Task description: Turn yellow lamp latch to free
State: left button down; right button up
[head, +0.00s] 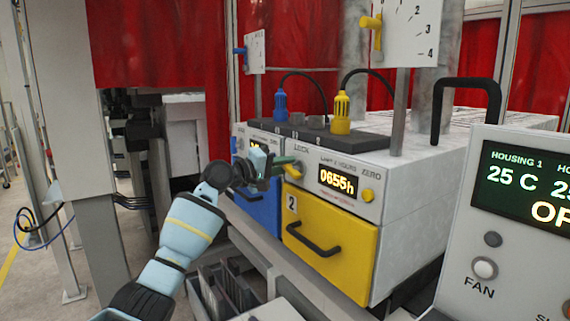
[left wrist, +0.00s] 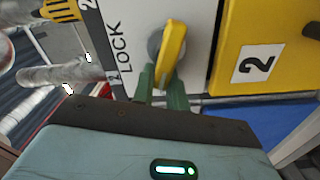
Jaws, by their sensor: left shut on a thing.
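The yellow latch (left wrist: 172,48) is a lever on a grey round base on the light panel of the yellow lamp housing (head: 332,245), marked 2. In the left wrist view the lever runs nearly upright in the picture, slightly tilted, with the word LOCK to its left. My left gripper (left wrist: 164,88) has its green fingers on either side of the lever's lower end and is shut on it. In the head view the left gripper (head: 286,164) is at the housing's upper left front corner, and only a bit of yellow latch shows there. My right gripper is out of view.
A blue housing (head: 262,206) stands just left of the yellow one. A black drawer handle (head: 313,238) sticks out below. A yellow knob (head: 367,195) is right of the 0655h display (head: 338,182). A control box (head: 520,210) stands at the right.

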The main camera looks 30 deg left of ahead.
pick_arm(q)
jog(key=shift+w+d+f+n, duration=0.1)
jog(key=shift+d+f+n, duration=0.05)
jog(key=shift+f+n, duration=0.65)
jog(key=shift+r+n, duration=0.15)
jog(key=shift+n, duration=0.15)
jog(key=c, duration=1.4)
grip_release()
jog(key=shift+r, duration=0.3)
jog(key=v, duration=0.8)
